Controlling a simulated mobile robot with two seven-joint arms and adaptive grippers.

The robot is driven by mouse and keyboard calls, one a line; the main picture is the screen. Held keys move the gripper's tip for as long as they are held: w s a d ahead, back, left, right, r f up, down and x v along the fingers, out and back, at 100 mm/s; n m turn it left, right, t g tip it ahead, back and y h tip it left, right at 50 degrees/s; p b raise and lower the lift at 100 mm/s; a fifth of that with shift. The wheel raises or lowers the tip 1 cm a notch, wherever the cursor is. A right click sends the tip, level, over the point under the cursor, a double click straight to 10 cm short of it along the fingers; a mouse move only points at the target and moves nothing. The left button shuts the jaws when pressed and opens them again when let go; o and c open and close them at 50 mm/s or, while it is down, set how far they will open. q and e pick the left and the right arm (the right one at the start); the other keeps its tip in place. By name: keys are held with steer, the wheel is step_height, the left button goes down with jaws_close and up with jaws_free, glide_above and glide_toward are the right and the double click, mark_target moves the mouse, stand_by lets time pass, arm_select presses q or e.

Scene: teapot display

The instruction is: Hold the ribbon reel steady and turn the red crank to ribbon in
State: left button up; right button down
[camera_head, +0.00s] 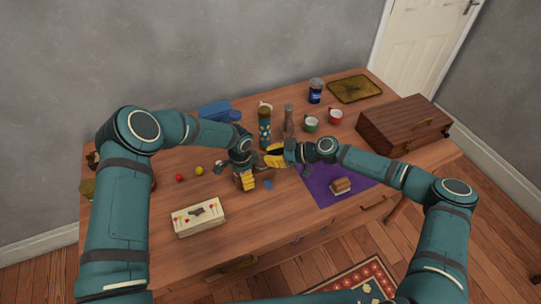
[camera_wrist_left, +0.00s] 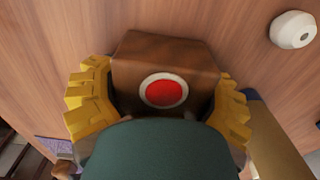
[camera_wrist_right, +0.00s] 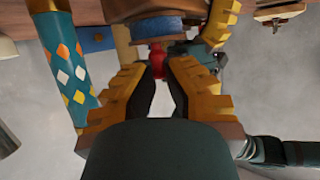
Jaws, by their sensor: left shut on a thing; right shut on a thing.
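The ribbon reel shows in the left wrist view as a brown block (camera_wrist_left: 165,62) with a red, white-ringed disc on its face. My left gripper (camera_head: 246,181) is shut on it, with a yellow finger at each side; the reel is mostly hidden in the head view. The red crank (camera_wrist_right: 157,62) shows in the right wrist view between the fingertips of my right gripper (camera_wrist_right: 160,75), which is shut on it. My right gripper also shows in the head view (camera_head: 275,154), close beside the left one.
A patterned teal cylinder (camera_head: 264,127) and a grey bottle (camera_head: 288,120) stand just behind the grippers. A white box (camera_head: 200,217) is at front left. A purple mat (camera_head: 318,192) with a brown block (camera_head: 341,187) is at right. A wooden case (camera_head: 402,124) stands far right.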

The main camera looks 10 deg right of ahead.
steer(key=shift+a, duration=0.1)
steer(key=shift+s+a+m+t+h, duration=0.25)
steer(key=shift+m+t+h, duration=0.2)
steer(key=shift+m+t, duration=0.35)
steer(key=shift+s+a+m+t+h, duration=0.1)
steer(key=shift+s+m+t+h, duration=0.15)
steer(key=shift+m+t+h, duration=0.4)
steer(key=shift+s+a+m+t, duration=0.1)
steer(key=shift+m+t, duration=0.65)
steer(key=c, duration=0.9)
jaws_free()
steer(key=shift+c, duration=0.2)
steer(key=shift+d, duration=0.2)
